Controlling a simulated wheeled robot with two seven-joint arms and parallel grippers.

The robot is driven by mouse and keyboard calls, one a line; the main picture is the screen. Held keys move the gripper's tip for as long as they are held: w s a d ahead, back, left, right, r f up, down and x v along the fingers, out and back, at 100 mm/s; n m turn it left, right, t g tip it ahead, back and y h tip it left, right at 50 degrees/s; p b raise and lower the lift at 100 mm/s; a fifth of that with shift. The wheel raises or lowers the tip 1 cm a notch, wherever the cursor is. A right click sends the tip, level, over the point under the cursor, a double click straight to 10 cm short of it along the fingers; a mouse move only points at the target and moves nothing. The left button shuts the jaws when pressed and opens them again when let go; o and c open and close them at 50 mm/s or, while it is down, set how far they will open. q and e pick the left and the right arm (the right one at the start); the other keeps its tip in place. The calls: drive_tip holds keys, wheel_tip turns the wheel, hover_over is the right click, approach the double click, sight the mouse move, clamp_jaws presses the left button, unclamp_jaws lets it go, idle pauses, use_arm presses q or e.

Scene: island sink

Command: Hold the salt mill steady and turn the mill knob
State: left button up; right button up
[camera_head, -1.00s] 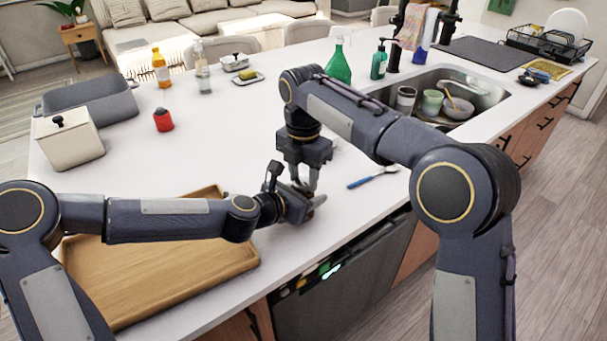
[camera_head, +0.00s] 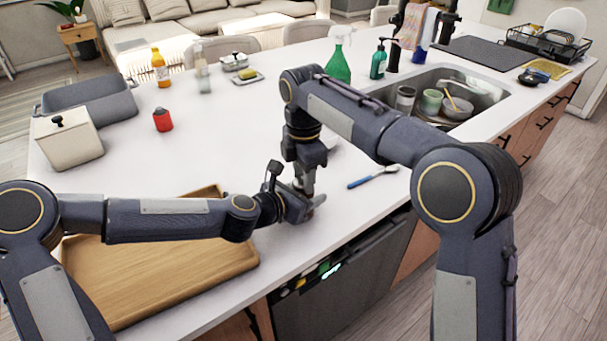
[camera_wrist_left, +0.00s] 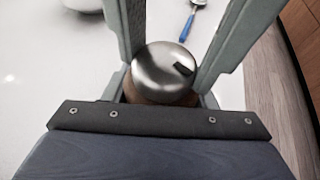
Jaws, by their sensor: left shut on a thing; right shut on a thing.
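The salt mill's shiny domed metal knob (camera_wrist_left: 163,68), with a dark mark on its right side, shows in the left wrist view. Below it is a sliver of the brown mill body (camera_wrist_left: 150,98). My left gripper (camera_head: 308,206) is shut on the mill body, low over the counter near its front edge. My right gripper (camera_head: 305,186) points down from above and is shut on the knob. Its two grey fingers flank the knob in the left wrist view. In the head view the grippers hide nearly all of the mill.
A wooden tray (camera_head: 160,285) lies under my left arm. A blue-handled spoon (camera_head: 372,177) lies right of the grippers, close to the front edge (camera_head: 345,226). The sink (camera_head: 470,85) is farther right. A red shaker (camera_head: 162,120) stands behind my left arm.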

drive_tip(key=shift+m, duration=1.2)
drive_tip(key=o, duration=1)
drive_tip(key=shift+s, duration=0.1)
use_arm(q)
drive_tip(key=shift+a, duration=0.1)
